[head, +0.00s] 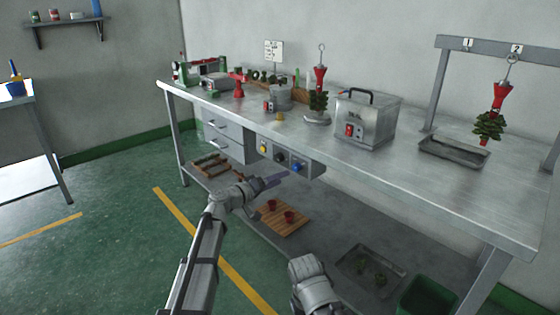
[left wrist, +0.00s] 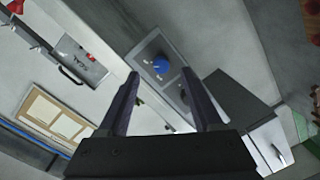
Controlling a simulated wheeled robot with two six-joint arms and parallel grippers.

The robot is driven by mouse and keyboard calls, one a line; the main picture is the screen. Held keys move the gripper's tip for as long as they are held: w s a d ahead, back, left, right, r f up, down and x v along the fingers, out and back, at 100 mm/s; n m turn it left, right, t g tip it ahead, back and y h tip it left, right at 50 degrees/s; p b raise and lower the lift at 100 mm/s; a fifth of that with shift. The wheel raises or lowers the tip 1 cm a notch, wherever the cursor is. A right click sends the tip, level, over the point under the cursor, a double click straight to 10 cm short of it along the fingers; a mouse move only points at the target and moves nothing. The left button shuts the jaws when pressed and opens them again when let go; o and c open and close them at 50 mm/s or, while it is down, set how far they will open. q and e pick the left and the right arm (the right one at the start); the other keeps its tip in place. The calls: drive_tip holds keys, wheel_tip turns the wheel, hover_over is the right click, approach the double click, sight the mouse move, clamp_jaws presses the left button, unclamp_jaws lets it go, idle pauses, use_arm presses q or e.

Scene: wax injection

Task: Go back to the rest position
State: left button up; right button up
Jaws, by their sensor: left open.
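My left gripper (head: 272,181) is in front of the workbench, near the control box under its edge, and holds nothing. In the left wrist view its two dark fingers (left wrist: 163,102) stand wide apart with nothing between them. The control box (head: 287,159) carries a yellow, a dark and a blue button. The blue button (left wrist: 161,66) shows beyond the finger tips in the left wrist view. A grey link of my right arm shows at the bottom of the head view; its fingers are not visible.
The steel workbench (head: 430,190) holds a metal box with a red switch (head: 365,118), a tray (head: 453,152) and a rack (head: 490,48) with a hanging red-and-green tree. The lower shelf holds a wooden board (head: 283,222) with red cups. A green bin (head: 428,297) stands at bottom right. Floor at left is clear.

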use_arm(q)
drive_tip(key=s+d+f+m+g+y, duration=0.25)
drive_tip(key=s+d+f+g, duration=0.35)
drive_tip(key=s, duration=0.5)
drive_tip(key=s+d+f+m+g+y, duration=0.2)
drive_tip(key=s+f+m+g, duration=0.1)
drive_tip(key=s+f, duration=0.65)
drive_tip(key=s+a+f+g+y, duration=0.2)
drive_tip(key=s+a+y, duration=0.25)
drive_tip(key=s, duration=0.45)
drive_tip(key=s+a+f+g+y, duration=0.1)
drive_tip(key=s+a+f+y, duration=0.25)
drive_tip(key=s+a, duration=0.4)
wheel_tip(320, 180, up, 33)
drive_tip(key=s+d+p, duration=0.1)
drive_tip(key=p, duration=3.1)
drive_tip(key=shift+d+y, duration=0.4)
drive_tip(key=shift+y, duration=0.05)
